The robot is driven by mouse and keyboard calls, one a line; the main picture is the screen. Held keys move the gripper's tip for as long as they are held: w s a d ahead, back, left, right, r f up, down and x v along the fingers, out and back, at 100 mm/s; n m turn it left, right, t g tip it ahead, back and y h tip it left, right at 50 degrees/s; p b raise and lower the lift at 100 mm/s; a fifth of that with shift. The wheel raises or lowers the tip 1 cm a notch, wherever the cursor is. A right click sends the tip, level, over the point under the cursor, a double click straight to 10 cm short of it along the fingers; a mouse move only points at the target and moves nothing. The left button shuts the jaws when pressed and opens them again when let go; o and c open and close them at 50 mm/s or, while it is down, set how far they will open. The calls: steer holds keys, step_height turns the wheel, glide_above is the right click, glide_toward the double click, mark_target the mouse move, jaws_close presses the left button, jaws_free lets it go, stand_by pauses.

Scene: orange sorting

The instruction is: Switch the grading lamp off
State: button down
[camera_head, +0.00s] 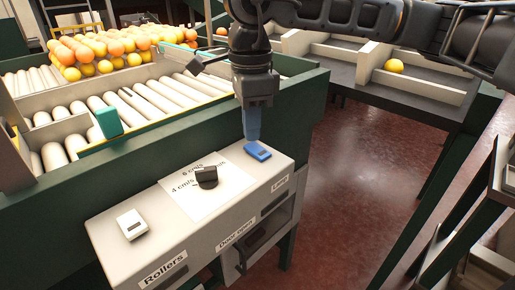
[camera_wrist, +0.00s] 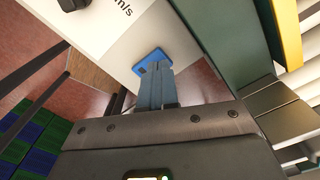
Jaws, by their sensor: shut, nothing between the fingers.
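A blue rocker switch (camera_head: 258,151) sits at the far right end of the pale control box (camera_head: 115,255), above a small label (camera_head: 281,186) that seems to read "Lamp". My gripper (camera_head: 251,138) is shut and empty, pointing down with its blue-grey fingertips at the switch's left edge. In the wrist view the fingertips (camera_wrist: 158,68) overlap the near part of the blue switch (camera_wrist: 148,56). I cannot tell whether they touch it or hover just above. The fingers partly hide the switch, and its tilt is unclear. The lamp itself is not identifiable.
A black knob (camera_head: 207,177) stands mid-panel on a speed scale, and a white switch (camera_head: 132,224) sits above the "Rollers" label. Behind the box runs a green-sided roller conveyor (camera_head: 165,92) with piled oranges (camera_head: 100,48). A dark bench with dividers (camera_head: 420,83) holds one orange (camera_head: 394,65).

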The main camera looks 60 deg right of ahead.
mark_target(252, 145)
steer(key=shift+f+b, duration=0.95)
steer(key=shift+b, duration=0.2)
stand_by(0.5)
steer(key=shift+r+p, duration=1.1)
steer(key=shift+r, duration=2.45)
